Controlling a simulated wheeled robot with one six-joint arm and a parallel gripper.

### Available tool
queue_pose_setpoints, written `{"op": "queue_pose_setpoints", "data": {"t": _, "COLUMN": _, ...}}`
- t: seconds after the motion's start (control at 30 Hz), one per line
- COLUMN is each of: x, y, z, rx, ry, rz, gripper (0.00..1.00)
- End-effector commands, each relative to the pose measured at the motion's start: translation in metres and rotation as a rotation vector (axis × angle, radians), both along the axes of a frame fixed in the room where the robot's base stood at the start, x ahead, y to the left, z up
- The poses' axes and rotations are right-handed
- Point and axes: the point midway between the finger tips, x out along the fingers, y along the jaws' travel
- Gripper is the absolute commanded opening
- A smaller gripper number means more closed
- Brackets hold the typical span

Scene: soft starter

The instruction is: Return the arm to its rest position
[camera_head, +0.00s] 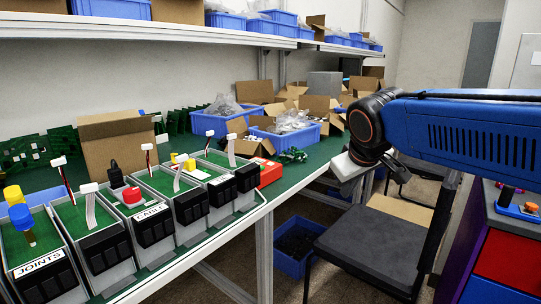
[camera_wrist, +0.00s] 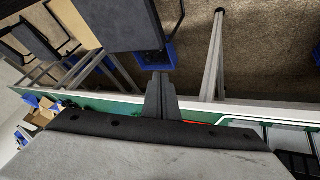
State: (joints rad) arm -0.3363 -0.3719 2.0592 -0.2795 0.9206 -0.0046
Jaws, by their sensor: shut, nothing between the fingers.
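My blue arm (camera_head: 460,130) reaches in from the right in the head view. My gripper (camera_head: 347,187) hangs at its end, past the front edge of the green-topped workbench (camera_head: 310,165), above the floor and near the dark chair (camera_head: 375,245). In the wrist view my gripper (camera_wrist: 160,82) shows its two grey fingers together with nothing between them. The fingers touch nothing that I can see. The wrist view is tilted, with the bench edge crossing behind the fingers.
Cardboard boxes (camera_head: 115,140) and blue bins (camera_head: 222,120) stand behind. A red and blue panel unit (camera_head: 510,265) is at lower right. A blue crate (camera_head: 297,243) sits under the bench.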

Motion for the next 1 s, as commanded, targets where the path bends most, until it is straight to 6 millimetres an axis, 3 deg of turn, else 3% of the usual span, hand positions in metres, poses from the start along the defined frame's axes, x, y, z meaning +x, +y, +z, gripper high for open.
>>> {"op": "queue_pose_setpoints", "data": {"t": 0.03, "x": -0.02, "y": -0.017, "z": -0.011, "rx": 0.019, "ry": 0.013, "rz": -0.035, "gripper": 0.0}}
{"op": "queue_pose_setpoints", "data": {"t": 0.2, "x": -0.082, "y": -0.056, "z": -0.052, "rx": 0.082, "ry": 0.064, "rz": -0.139, "gripper": 0.0}}
{"op": "queue_pose_setpoints", "data": {"t": 0.5, "x": -0.184, "y": -0.092, "z": -0.13, "rx": 0.198, "ry": 0.136, "rz": -0.312, "gripper": 0.0}}
{"op": "queue_pose_setpoints", "data": {"t": 0.7, "x": -0.219, "y": -0.097, "z": -0.161, "rx": 0.246, "ry": 0.16, "rz": -0.374, "gripper": 0.0}}
{"op": "queue_pose_setpoints", "data": {"t": 1.0, "x": -0.225, "y": -0.097, "z": -0.168, "rx": 0.254, "ry": 0.165, "rz": -0.386, "gripper": 0.0}}
